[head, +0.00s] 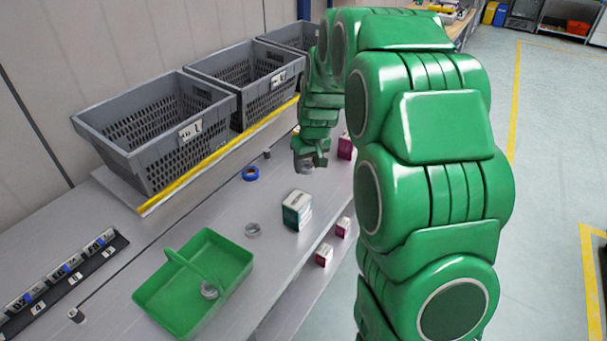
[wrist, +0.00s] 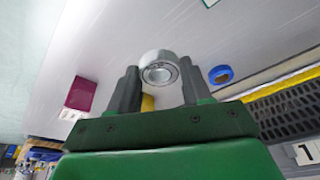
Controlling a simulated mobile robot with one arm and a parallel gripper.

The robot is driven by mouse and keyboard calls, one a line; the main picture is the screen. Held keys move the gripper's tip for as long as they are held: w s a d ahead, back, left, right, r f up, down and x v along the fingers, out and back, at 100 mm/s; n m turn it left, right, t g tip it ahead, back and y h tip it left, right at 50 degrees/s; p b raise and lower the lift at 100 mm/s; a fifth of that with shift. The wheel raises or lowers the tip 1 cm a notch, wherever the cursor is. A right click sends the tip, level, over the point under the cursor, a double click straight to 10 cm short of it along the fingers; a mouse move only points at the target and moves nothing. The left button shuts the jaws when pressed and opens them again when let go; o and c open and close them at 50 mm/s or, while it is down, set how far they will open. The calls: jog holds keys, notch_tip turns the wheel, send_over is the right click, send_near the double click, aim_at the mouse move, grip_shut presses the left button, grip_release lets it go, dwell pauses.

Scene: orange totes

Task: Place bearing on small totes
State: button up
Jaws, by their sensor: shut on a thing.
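My gripper (head: 311,160) is at the far part of the bench in the head view. In the wrist view its two dark fingers (wrist: 159,84) are closed on a silver ring-shaped bearing (wrist: 160,70). The bearing shows only partly below the gripper in the head view. A second metal ring (head: 253,230) lies on the bench, and another (head: 209,291) lies inside the green handled basket (head: 165,293). Three grey mesh totes stand along the wall: near (head: 120,150), middle (head: 238,70) and far (head: 290,36). No orange tote shows.
A green-and-white box (head: 297,209) and a blue ring (head: 250,174) stand on the bench. A magenta box (head: 345,147) is right of my gripper. Smaller magenta boxes (head: 324,255) sit on a lower shelf. A yellow rail (head: 215,157) edges the tote shelf.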

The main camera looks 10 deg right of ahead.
send_over(302, 181)
jog(key=s, duration=0.1)
jog(key=shift+d+f, duration=0.1)
jog(key=shift+f, duration=4.7)
jog(key=shift+f, duration=0.1)
jog(key=o, duration=1.1)
